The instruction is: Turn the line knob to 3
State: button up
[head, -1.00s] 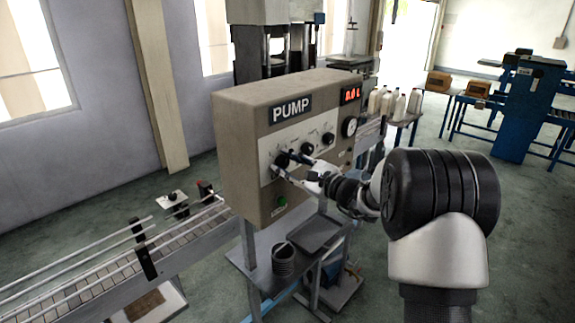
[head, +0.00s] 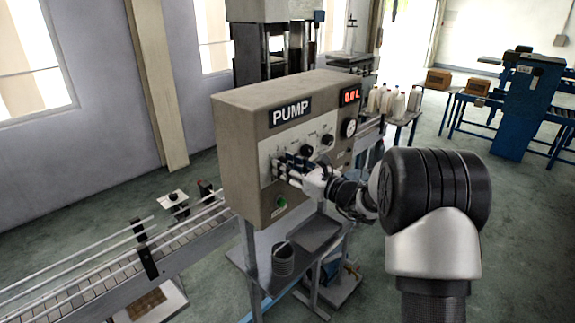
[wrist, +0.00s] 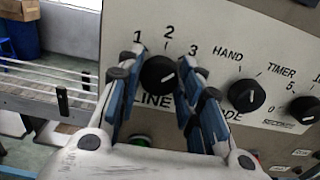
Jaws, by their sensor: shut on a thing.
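The black line knob (wrist: 158,73) sits on the pump panel in the wrist view, above the partly hidden word LINE and below the marks 1, 2 and 3. A short white mark shows on its right part, towards the 3 side, but its exact setting is hard to read. My gripper (wrist: 168,70) has its blue-padded fingers on the left and right of the knob, shut on it. In the head view my gripper (head: 283,168) is at the left of the panel on the pump box (head: 240,150) and hides the line knob.
The mode knob (wrist: 246,95) is close to my right finger, with the timer knob (wrist: 304,108) beyond it. A green button (head: 282,202) is below my gripper. A red display (head: 350,96) reads about 0.0 L. A conveyor (head: 120,270) runs at the left.

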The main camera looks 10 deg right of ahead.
dwell(0.3)
jog(key=o, duration=1.1)
jog(key=shift+c, duration=0.2)
jog(key=v, duration=1.2)
